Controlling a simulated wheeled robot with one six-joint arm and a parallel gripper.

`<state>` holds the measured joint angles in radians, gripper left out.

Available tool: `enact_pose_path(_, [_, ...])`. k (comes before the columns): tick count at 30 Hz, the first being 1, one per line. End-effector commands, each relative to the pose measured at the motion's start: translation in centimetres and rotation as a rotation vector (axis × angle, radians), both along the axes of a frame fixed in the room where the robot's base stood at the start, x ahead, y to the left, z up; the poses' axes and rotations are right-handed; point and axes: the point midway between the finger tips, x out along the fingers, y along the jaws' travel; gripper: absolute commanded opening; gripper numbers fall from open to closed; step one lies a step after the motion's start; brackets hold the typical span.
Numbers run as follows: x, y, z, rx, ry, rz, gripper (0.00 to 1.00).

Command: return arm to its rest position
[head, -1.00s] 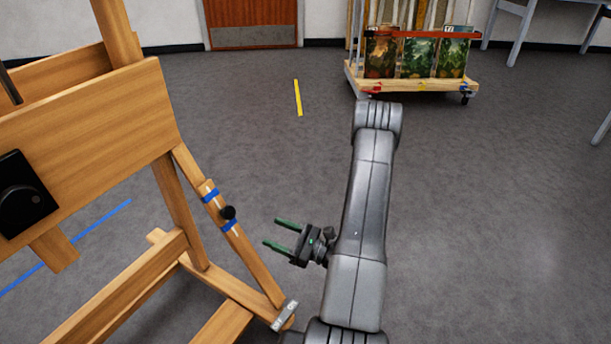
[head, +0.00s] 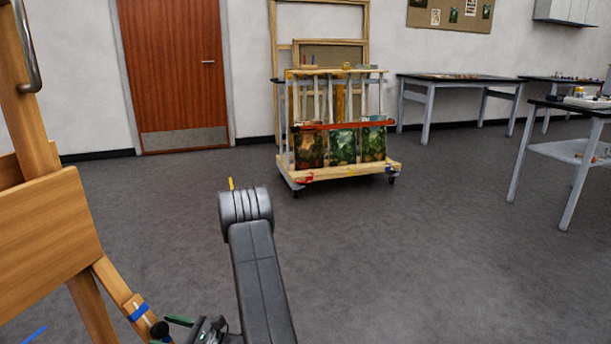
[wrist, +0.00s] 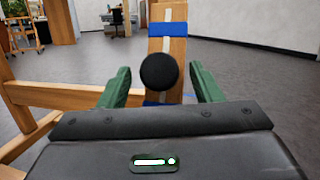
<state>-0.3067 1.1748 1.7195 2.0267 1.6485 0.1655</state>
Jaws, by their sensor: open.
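My gripper shows at the bottom edge of the head view, partly cut off, with a green finger (head: 179,321) beside the easel's leg. In the wrist view my gripper (wrist: 160,88) is open, its two green fingers apart. Between them in that view is a round black knob (wrist: 159,71) on a wooden easel strut (wrist: 168,17) with blue tape bands. I cannot tell how far the knob is from the fingers; nothing is seen gripped. The knob also shows in the head view (head: 160,330), just left of my gripper.
The wooden easel (head: 50,245) stands close on the left. A wheeled cart (head: 345,172) with several paintings stands ahead. Tables (head: 458,80) line the right and back. A red-brown door (head: 175,75) is at the back left. The grey floor (head: 430,260) between is clear.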

Motion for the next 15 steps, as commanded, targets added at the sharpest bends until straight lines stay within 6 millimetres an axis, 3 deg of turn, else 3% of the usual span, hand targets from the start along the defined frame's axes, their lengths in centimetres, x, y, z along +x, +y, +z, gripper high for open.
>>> enact_pose_path(15, [-0.05,-0.70,-0.11,-0.002,0.001,-0.001,0.59])
